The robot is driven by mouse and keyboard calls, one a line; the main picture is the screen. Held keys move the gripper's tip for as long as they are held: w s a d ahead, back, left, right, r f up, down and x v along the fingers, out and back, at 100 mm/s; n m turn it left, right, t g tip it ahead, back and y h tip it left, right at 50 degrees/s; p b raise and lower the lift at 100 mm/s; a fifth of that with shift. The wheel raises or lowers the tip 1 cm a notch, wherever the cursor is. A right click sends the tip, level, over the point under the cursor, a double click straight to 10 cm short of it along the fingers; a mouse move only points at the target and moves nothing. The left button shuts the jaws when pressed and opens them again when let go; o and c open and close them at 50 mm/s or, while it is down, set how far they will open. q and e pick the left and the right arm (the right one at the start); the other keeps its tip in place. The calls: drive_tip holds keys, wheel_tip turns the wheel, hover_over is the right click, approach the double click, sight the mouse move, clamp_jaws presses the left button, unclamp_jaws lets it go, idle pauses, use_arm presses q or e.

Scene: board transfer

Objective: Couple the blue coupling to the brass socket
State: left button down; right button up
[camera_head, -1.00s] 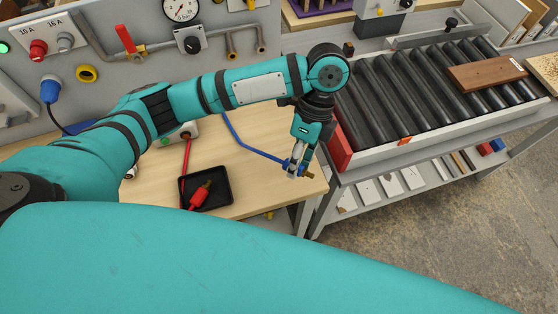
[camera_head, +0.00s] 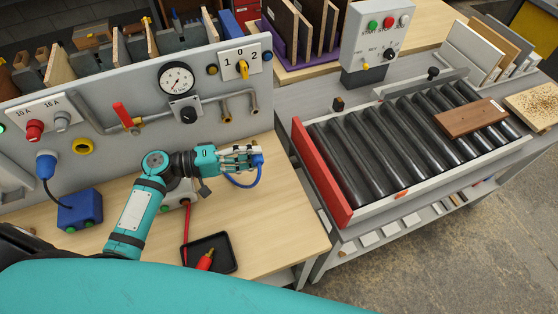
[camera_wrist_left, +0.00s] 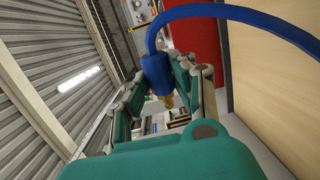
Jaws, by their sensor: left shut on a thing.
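The blue coupling (camera_head: 258,159) is between the fingertips of my left gripper (camera_head: 250,157), which is shut on it, above the bench in front of the panel. In the left wrist view the coupling (camera_wrist_left: 156,70) has a brass-coloured tip and a blue hose curving away. I cannot tell which is the brass socket. The coupling is apart from both. My right gripper is not in view.
A black tray (camera_head: 229,262) with a red connector (camera_head: 205,260) lies on the bench. The panel carries a gauge (camera_head: 176,79), a red-handled valve (camera_head: 122,114) and a yellow ring (camera_head: 83,146). A roller conveyor (camera_head: 400,140) with a red end plate stands right of the bench.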

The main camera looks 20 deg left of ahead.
use_arm(q)
drive_tip(key=a+t, duration=0.1)
drive_tip(key=a+f+n+t, duration=0.1)
drive_tip(key=a, duration=0.2)
drive_tip(key=shift+w+a+f+n+t+y, duration=0.2)
drive_tip(key=shift+w+a+n+t+y, duration=0.1)
drive_tip(key=shift+n+t+y, duration=0.1)
drive_tip(key=shift+s, duration=0.2)
drive_tip(key=w+a+b, duration=0.1)
drive_tip(key=w, duration=0.1)
drive_tip(key=w+a+b, duration=0.2)
drive_tip(key=shift+w+a, duration=0.2)
drive_tip(key=shift+w, duration=0.15)
drive_tip(key=shift+b, duration=0.4)
idle(0.5)
